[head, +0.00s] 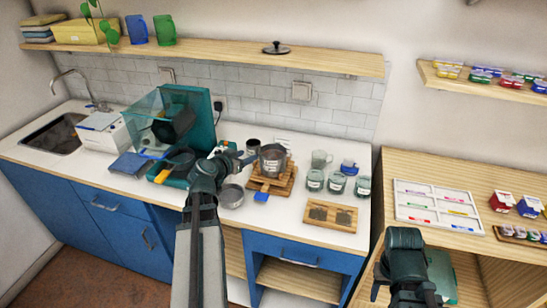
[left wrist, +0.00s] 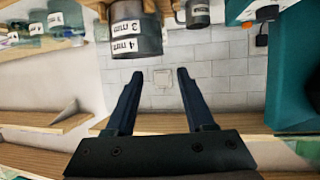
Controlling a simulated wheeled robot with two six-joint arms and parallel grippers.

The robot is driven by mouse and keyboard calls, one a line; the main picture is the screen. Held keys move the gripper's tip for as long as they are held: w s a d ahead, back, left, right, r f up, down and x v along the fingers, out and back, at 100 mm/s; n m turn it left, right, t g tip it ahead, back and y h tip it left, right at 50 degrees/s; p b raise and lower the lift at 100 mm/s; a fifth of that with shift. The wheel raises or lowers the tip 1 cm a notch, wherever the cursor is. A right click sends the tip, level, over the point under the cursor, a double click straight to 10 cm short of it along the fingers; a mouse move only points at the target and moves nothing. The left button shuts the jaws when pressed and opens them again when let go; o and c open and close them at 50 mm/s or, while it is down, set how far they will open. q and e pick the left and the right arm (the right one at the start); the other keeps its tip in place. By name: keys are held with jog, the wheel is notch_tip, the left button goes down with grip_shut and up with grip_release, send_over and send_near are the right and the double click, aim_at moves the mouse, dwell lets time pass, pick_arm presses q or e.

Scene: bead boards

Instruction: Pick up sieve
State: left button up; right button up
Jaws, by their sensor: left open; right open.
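A grey metal sieve stack (head: 272,160) with white labels stands upright on a wooden board on the white counter. In the left wrist view, which looks upside down, the sieve (left wrist: 136,28) shows at the top with labels reading 3 mm and 4 mm. My left gripper (head: 246,158) is beside the sieve, on its left in the head view.
A round metal pan (head: 231,196) sits in front of the sieve. Glass jars (head: 337,183) and a wooden bead tray (head: 318,214) stand to its right. A teal, clear-sided machine (head: 185,125) stands to the left. A shelf (head: 300,62) runs above.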

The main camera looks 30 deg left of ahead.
aim_at(265, 148)
pick_arm(q)
jog(key=b+x, duration=0.4)
jog(key=x, duration=0.9)
jog(key=shift+f+b, duration=0.1)
jog(key=shift+b, duration=0.2)
jog(key=shift+s+d, duration=0.1)
jog(key=shift+s, duration=0.05)
jog(key=shift+c, duration=0.5)
grip_shut()
